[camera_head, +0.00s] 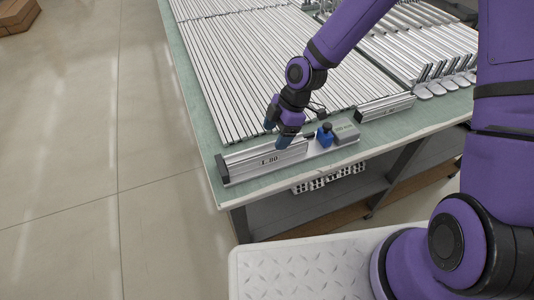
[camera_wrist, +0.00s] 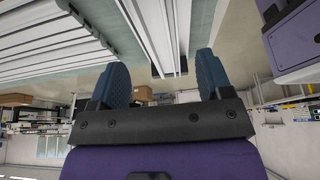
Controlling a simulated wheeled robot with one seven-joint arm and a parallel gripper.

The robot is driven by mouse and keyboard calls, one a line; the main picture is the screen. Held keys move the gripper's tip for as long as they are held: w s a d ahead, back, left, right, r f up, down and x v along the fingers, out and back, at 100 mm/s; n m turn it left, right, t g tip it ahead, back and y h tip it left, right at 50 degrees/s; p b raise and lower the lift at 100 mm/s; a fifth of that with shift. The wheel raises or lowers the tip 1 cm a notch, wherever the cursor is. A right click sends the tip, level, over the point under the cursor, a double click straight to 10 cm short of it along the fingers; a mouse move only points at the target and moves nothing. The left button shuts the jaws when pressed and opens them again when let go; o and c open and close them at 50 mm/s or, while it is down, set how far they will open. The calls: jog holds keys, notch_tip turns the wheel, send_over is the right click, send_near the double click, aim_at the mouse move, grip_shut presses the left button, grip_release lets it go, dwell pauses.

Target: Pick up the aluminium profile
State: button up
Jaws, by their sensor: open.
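Many long silver aluminium profiles (camera_head: 240,70) lie side by side on the green table top. A shorter silver profile piece (camera_head: 262,160) marked "L 80" lies along the table's front edge. I cannot tell which one the task means. My gripper (camera_head: 277,134) is above the front edge, over the near ends of the long profiles and by the far side of the marked piece. In the wrist view its two blue fingers (camera_wrist: 161,72) are apart with nothing held. A silver profile (camera_wrist: 163,35) shows in the gap, beyond the fingertips; contact is not visible.
A blue block (camera_head: 324,136) and a grey box (camera_head: 345,131) stand right of the marked piece on the front edge. Another silver bar (camera_head: 386,108) lies farther right. More profiles (camera_head: 410,45) fill the back right. A strip of green table top (camera_head: 222,150) is bare.

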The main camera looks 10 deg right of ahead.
aim_at(267, 148)
jog(key=shift+s+x, duration=0.1)
jog(key=shift+x, duration=1.2)
jog(key=shift+s+x, duration=0.15)
jog(key=shift+x, duration=1.1)
jog(key=shift+a+f, duration=0.35)
jog(key=shift+f, duration=0.1)
jog(key=shift+c, duration=0.4)
jog(key=c, duration=1.1)
jog(key=shift+r, duration=0.15)
